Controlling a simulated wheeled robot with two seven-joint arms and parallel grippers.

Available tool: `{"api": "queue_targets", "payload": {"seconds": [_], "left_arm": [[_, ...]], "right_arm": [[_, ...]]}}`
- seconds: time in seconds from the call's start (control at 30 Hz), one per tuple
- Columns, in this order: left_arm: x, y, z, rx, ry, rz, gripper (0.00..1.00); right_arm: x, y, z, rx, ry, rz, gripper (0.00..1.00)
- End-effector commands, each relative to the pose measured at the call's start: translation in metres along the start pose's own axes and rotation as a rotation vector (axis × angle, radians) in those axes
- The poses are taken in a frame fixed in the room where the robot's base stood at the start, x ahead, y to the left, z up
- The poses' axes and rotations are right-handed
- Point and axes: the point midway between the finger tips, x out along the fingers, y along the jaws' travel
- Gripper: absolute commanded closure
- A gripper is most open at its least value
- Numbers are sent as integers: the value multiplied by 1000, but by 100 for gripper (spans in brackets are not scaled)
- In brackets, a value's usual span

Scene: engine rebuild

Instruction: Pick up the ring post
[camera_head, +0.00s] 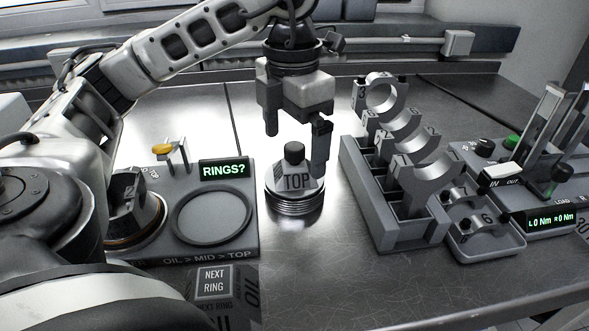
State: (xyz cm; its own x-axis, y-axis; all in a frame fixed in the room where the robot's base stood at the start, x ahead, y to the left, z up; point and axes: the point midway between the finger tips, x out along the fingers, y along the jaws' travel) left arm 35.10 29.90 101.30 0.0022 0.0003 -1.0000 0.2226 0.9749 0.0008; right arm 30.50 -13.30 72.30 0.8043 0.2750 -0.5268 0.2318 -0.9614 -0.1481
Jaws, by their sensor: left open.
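The ring post (295,185) stands upright on the metal bench in the middle of the view. It has a dark knob on top, a plate marked TOP and stacked metal rings round its base. My left gripper (296,147) is open and points down over it. One finger is left of and above the knob; the other hangs on its right, close to the plate. I cannot tell whether that finger touches it. The jaws hold nothing. My right gripper is out of view.
Left of the post is a grey station (240,243) with a RINGS? display and a round recess. Right of it is a rack (400,238) of numbered bearing caps, with a small tray (487,250) and torque panel (552,219) beyond. The bench in front is clear.

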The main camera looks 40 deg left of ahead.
Motion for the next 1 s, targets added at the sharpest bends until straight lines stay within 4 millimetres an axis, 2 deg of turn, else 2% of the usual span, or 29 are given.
{"api": "queue_targets", "payload": {"seconds": [0.3, 0.6, 0.63, 0.77, 0.8, 1.0], "left_arm": [[44, -2, 0, 0, 4, -1, 0], [49, -2, 1, 1, 2, -1, 0], [49, -2, 1, 1, 2, -1, 6], [49, -2, 1, 1, 2, -1, 42], [49, -2, 1, 1, 2, -1, 46], [48, -2, 1, 1, 0, -1, 46]], "right_arm": [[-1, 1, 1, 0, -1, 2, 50], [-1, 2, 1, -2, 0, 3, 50], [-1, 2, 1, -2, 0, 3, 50], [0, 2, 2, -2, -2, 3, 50], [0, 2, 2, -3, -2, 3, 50], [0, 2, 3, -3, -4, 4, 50]]}}
